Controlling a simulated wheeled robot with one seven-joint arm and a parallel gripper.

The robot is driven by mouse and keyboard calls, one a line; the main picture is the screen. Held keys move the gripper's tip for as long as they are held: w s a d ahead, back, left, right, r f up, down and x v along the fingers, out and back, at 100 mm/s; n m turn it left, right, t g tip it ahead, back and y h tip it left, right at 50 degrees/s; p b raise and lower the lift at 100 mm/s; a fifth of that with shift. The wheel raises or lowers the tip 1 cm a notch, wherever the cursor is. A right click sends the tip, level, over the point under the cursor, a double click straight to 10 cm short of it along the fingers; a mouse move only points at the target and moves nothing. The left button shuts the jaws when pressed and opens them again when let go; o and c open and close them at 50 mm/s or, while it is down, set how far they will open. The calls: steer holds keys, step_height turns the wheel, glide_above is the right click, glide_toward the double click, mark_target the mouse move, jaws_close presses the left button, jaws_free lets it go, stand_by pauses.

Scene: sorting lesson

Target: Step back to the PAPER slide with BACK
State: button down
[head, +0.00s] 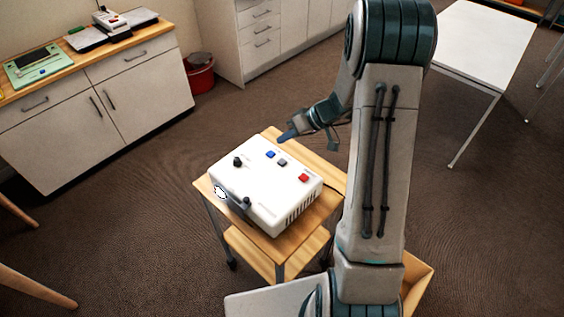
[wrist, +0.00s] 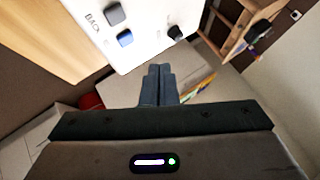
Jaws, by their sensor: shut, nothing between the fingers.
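The white projector box (head: 262,190) sits on a small wooden cart. Its top carries a blue button (head: 270,154), a grey button (head: 282,162), a red button (head: 304,178) and a black knob (head: 238,161). In the wrist view the word BACK is printed beside the grey button (wrist: 113,14); the blue button (wrist: 124,38) is nearer my fingers. My gripper (head: 285,136) is shut and empty, by the box's far edge near the blue button. In the wrist view its fingertips (wrist: 160,68) point just outside the panel edge, apart from the buttons. No slide shows.
The wooden cart (head: 202,185) has a lower shelf and bare top around the box. A cabinet (head: 100,110) with devices stands at the left, a red bin (head: 200,75) behind, and a white table (head: 485,40) at the right. Carpet around the cart is mostly clear.

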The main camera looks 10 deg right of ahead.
steer(key=b, duration=0.2)
glide_above(286, 162)
step_height(286, 162, down, 5)
steer(key=shift+f, duration=0.2)
steer(key=shift+f+b, duration=0.8)
steer(key=shift+b, duration=0.55)
steer(key=shift+f+b, duration=0.85)
steer(key=shift+b, duration=0.95)
stand_by(1.1)
steer(key=shift+r, duration=0.9)
steer(key=shift+r+p, duration=0.7)
steer(key=shift+r, duration=1.8)
